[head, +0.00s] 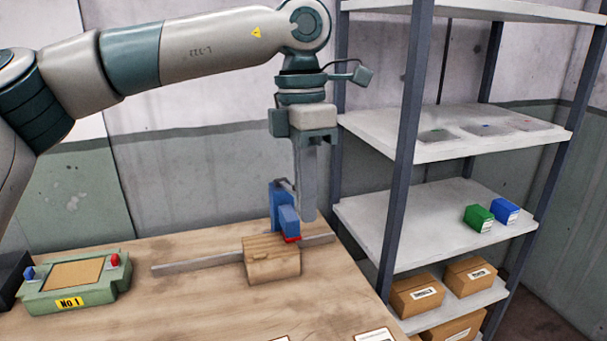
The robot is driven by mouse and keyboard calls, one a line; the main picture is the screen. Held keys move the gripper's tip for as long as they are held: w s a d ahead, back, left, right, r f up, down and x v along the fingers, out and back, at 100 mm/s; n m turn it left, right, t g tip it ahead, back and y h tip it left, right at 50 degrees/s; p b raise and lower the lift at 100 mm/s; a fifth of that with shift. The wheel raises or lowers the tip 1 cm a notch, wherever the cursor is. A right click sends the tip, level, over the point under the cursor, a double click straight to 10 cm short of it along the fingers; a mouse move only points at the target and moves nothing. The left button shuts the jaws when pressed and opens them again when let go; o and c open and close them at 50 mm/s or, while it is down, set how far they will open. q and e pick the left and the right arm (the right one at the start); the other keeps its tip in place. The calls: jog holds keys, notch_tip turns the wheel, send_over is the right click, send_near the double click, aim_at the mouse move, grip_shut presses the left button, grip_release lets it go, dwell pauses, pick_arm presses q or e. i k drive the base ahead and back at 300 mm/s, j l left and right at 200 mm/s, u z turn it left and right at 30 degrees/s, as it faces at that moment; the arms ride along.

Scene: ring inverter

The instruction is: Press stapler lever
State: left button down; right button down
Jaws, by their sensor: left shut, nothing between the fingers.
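A blue device with a red part at its foot (276,205), which looks like the stapler, stands upright behind a wooden block (272,264) on the table. I cannot tell which part of it is the lever. My left gripper (307,217) points straight down just to the right of the blue device, with its fingers shut and empty. Its tips are low, near the device's right side. I cannot tell whether they touch it. My right gripper is not in view.
A thin metal bar (195,265) runs across the wooden table (190,310) at the block. A green box marked No 1 (75,290) with blue and red knobs sits at the left. A metal shelf (400,217) with small boxes stands close on the right.

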aim_at(283, 183)
jog(key=i, duration=0.95)
